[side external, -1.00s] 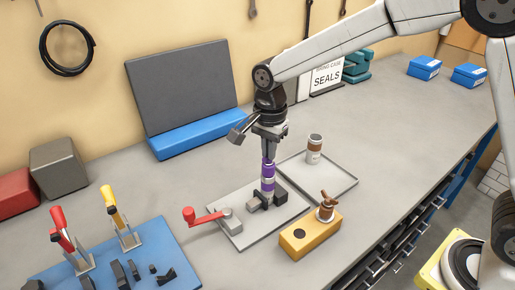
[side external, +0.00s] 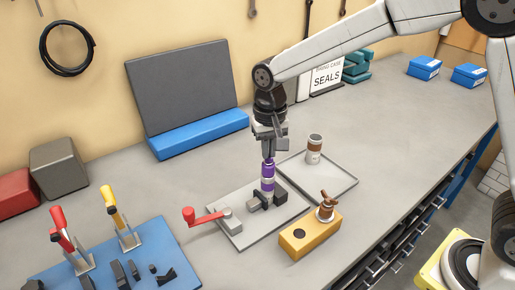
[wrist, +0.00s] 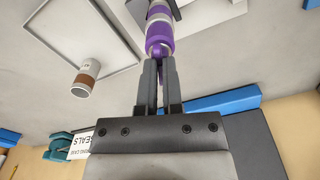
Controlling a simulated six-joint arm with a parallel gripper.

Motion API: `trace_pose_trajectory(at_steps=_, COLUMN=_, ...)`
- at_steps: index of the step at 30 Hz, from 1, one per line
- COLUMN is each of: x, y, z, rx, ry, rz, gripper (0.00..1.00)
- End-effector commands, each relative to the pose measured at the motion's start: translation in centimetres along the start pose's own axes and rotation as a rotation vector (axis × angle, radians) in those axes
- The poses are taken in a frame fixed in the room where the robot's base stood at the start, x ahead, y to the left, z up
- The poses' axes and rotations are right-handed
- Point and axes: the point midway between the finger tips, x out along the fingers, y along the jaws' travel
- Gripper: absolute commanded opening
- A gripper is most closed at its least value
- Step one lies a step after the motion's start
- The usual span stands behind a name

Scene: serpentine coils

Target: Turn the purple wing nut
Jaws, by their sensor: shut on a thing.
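The purple wing nut (wrist: 159,51) is at the top of a purple and silver cylinder (side external: 267,186), which stands upright in a dark clamp (side external: 258,201) on a grey plate (side external: 236,239). My gripper (side external: 269,158) points down from above, and its fingers are shut on the wing nut. In the wrist view my gripper (wrist: 160,62) shows its two fingers close together on the purple piece. The fingers hide part of the nut.
A red-handled crank (side external: 205,217) is at the plate's left. A yellow block (side external: 295,243) holds a brown-winged piece (side external: 327,207) in front. A tray (side external: 340,183) with a brown-banded cylinder (side external: 314,150) is behind right. Toggle clamps (side external: 118,215) stand on a blue board (side external: 165,234).

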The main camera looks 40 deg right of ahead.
Motion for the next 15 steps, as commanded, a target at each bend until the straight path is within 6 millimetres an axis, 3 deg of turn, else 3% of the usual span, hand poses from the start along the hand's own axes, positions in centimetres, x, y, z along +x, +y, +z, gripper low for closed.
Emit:
trace_pose_trajectory(at_steps=1, x=0.65, y=0.18, z=0.21, rx=-0.033, ry=-0.010, rz=0.008, gripper=0.00)
trace_pose_trajectory(at_steps=15, x=0.65, y=0.17, z=0.20, rx=-0.175, ry=-0.010, rz=0.007, gripper=0.00)
